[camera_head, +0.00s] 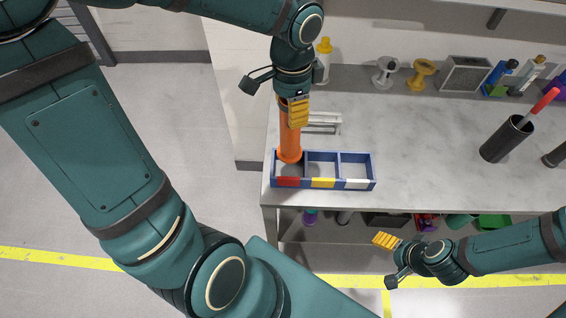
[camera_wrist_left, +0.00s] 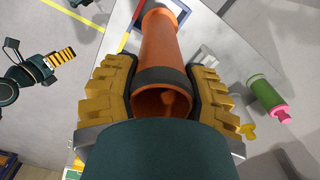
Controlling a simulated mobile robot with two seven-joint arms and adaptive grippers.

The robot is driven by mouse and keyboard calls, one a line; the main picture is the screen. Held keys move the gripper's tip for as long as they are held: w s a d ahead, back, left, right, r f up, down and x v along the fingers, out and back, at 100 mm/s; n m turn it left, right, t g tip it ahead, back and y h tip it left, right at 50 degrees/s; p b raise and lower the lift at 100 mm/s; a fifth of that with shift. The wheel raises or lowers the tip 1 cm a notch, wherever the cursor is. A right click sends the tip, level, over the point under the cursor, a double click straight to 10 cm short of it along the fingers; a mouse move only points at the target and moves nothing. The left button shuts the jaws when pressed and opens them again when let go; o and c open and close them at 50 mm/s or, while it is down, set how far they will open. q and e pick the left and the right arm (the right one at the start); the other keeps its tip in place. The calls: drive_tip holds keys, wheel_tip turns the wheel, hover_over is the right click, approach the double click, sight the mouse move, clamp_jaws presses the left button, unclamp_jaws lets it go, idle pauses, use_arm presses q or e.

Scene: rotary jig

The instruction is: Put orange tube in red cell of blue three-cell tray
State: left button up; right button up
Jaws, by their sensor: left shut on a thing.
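The orange tube (camera_head: 289,145) stands nearly upright in my left gripper (camera_head: 297,112). The left gripper's yellow fingers are shut around its upper part; in the left wrist view the tube (camera_wrist_left: 166,50) runs away between both fingers (camera_wrist_left: 163,95). The blue three-cell tray (camera_head: 307,184) lies at the table's front left corner, with red, yellow and white front labels. The tube's lower end is at the left, red-labelled cell (camera_head: 287,182); I cannot tell whether it touches the floor. My right gripper (camera_head: 384,241) is empty in front of the table, seen side-on.
A white rack (camera_head: 323,122) stands behind the tray, close to the left gripper. Several bottles and a grey box (camera_head: 465,73) line the back. The middle of the tabletop is clear.

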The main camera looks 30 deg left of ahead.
sight(290, 138)
use_arm(q)
wheel_tip(290, 138, down, 10)
drive_tip(key=shift+r+b, duration=0.25)
drive_tip(key=shift+b, duration=0.85)
drive_tip(key=shift+f, duration=0.1)
drive_tip(key=o, duration=1.3)
